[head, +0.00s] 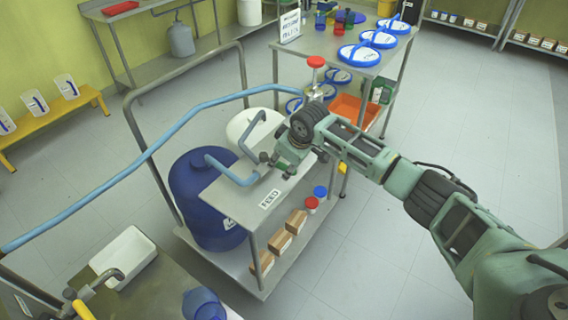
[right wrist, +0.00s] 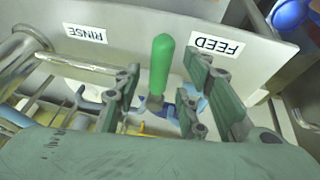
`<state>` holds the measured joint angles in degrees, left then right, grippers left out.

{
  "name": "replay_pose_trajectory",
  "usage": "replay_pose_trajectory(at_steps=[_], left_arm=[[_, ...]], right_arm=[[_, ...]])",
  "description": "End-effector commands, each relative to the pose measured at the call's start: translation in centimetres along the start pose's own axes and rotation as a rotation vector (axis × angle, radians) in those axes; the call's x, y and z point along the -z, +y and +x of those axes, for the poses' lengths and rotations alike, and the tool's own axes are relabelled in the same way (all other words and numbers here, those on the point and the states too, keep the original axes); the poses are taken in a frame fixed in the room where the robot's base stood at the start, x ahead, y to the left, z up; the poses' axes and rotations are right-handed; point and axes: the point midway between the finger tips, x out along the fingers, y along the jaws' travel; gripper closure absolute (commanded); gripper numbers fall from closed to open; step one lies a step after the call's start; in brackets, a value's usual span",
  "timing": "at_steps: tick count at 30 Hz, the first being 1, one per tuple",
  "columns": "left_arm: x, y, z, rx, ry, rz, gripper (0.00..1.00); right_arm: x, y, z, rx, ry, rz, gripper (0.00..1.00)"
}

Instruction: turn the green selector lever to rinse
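The green selector lever (right wrist: 162,64) shows in the right wrist view, between the RINSE label (right wrist: 83,32) on the left and the FEED label (right wrist: 217,46) on the right. It points away from my palm and stands nearer the middle than either label. My right gripper (right wrist: 160,103) is open, with fingers on both sides of the lever and visible gaps to it. In the head view, my right gripper (head: 286,162) is over the trolley top near the FEED label (head: 270,199); the lever is hidden there. My left gripper is not in view.
The steel trolley (head: 228,200) carries a blue drum (head: 195,190), a white vessel (head: 250,125) and blue hoses (head: 150,150). Small boxes (head: 282,240) stand on its lower shelf. A table with blue-rimmed lids (head: 358,55) stands behind. The floor at right is clear.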

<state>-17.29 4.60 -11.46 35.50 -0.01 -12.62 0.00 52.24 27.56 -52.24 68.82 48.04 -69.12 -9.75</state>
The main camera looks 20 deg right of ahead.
Motion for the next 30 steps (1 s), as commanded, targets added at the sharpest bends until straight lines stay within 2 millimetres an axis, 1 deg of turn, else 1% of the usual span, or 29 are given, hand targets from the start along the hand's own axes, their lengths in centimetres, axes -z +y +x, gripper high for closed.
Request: replay_pose_trajectory(at_steps=[1,5,13,25,26,30], left_arm=[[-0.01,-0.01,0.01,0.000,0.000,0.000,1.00],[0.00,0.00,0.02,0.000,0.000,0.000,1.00],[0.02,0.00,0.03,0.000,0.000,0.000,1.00],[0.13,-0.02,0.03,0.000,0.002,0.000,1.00],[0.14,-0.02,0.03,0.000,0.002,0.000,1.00],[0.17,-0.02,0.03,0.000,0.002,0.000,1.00]], right_arm=[[0.00,0.01,0.47,0.000,-0.001,0.001,0.62],[0.02,0.03,1.15,-0.001,0.000,0.001,0.62],[0.01,0.04,1.26,-0.002,0.001,0.000,0.63],[-0.01,0.05,1.25,-0.002,0.001,0.001,0.98],[-0.01,0.05,1.25,-0.002,0.001,0.001,1.00],[-0.02,0.06,1.25,-0.002,0.000,0.001,1.00]])
